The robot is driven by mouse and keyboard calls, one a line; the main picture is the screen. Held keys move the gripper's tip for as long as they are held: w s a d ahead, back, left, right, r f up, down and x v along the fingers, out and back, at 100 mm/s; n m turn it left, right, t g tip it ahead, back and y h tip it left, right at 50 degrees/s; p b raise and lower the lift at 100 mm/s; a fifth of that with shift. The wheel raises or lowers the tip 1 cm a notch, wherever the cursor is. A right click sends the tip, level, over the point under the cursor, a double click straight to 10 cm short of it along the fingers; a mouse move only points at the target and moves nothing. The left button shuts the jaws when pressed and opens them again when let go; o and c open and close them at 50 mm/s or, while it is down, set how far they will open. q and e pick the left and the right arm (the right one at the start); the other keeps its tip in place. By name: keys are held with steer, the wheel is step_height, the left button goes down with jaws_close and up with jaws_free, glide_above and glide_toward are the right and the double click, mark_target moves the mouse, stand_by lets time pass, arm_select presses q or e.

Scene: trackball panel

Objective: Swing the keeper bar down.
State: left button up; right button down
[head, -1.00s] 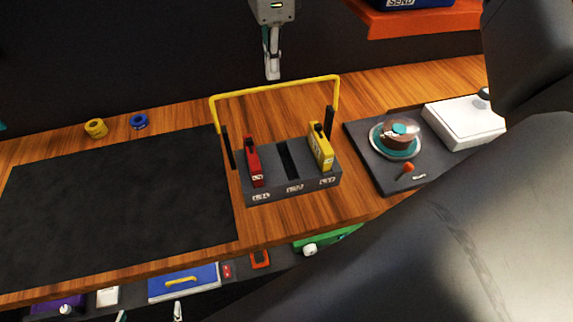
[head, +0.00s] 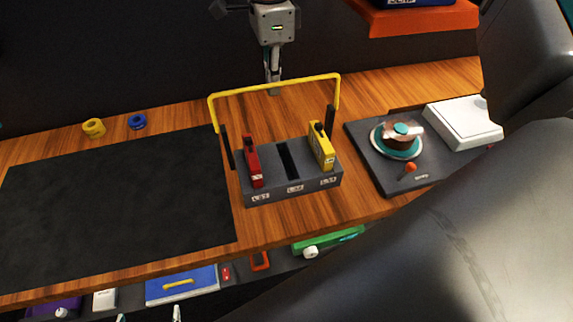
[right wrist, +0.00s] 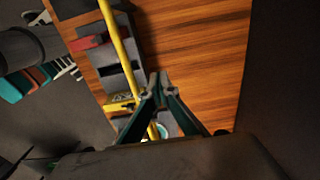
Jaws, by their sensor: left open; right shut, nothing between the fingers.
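The yellow keeper bar (head: 275,88) is a U-shaped hoop standing raised above a dark grey rack (head: 290,190). Its ends meet black uprights at the rack's sides. A red module (head: 252,163) and a yellow module (head: 320,148) sit in the outer slots; the middle slot is empty. My right gripper (head: 273,92) points down at the far side of the bar. In the right wrist view it (right wrist: 161,80) is shut and empty, beside the yellow bar (right wrist: 122,50); contact is unclear. My left gripper (head: 149,316) shows only fingertips at the bottom edge, apart and empty.
A dark tray (head: 376,178) with a round teal-and-brown device (head: 399,143) and a white box (head: 465,122) lies right of the rack. A black mat (head: 115,210) covers the left. Yellow (head: 94,127) and blue (head: 137,121) rolls sit behind it. My arm hides the lower right.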

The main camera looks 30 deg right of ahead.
steer(key=shift+s, duration=0.1)
steer(key=s+a+b, duration=0.2)
steer(key=s, duration=0.8)
steer(key=shift+s+a, duration=0.2)
steer(key=shift+a, duration=0.2)
stand_by(1.9)
steer(key=shift+r, duration=0.15)
step_height(320, 180, up, 8)
steer(key=p, duration=0.5)
stand_by(0.7)
stand_by(0.8)
